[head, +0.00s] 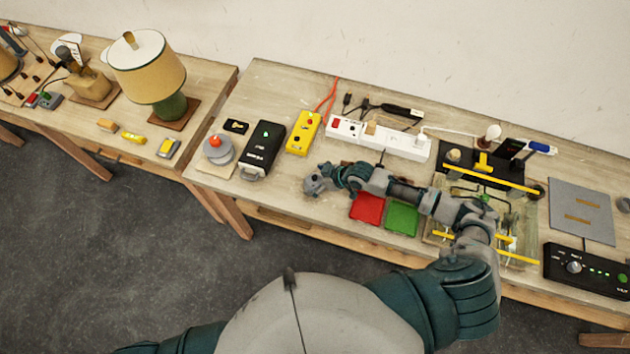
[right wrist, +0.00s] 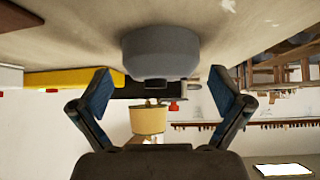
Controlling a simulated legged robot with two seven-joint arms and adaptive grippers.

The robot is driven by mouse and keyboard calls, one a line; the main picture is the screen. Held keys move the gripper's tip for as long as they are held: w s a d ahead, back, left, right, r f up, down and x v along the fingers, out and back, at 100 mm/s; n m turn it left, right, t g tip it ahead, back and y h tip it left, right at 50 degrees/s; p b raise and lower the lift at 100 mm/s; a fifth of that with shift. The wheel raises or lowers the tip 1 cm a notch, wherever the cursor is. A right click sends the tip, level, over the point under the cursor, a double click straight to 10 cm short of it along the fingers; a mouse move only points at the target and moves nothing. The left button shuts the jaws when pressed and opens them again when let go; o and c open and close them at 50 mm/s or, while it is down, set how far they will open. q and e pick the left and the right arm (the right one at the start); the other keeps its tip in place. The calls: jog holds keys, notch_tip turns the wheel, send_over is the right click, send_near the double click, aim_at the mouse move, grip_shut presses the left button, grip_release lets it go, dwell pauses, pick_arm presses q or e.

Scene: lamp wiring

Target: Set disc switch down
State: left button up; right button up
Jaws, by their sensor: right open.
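A grey, rounded disc switch (right wrist: 160,50) sits on the tabletop in the right wrist view, where the picture is upside down. My right gripper (right wrist: 160,92) is open, with one finger on each side of the disc switch. The fingers look apart from it. In the head view, my right gripper (head: 324,178) is low over the front middle of the table, pointing left, with the small grey disc switch (head: 312,186) at its tips. The gripper partly hides the disc switch there. My left gripper is out of view.
A red-topped grey button (head: 217,148), black box (head: 263,150) and yellow box (head: 303,133) stand left of the gripper. A white power strip (head: 390,138) lies behind. Red (head: 367,208) and green (head: 402,217) trays lie right. Bare tabletop lies left of the gripper.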

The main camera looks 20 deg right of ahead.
jog(key=shift+w+a+f, duration=0.2)
jog(key=shift+w+f, duration=0.05)
jog(key=shift+s+r, duration=0.1)
jog(key=shift+s, duration=0.05)
jog(key=c, duration=1.6)
jog(key=shift+r, duration=0.1)
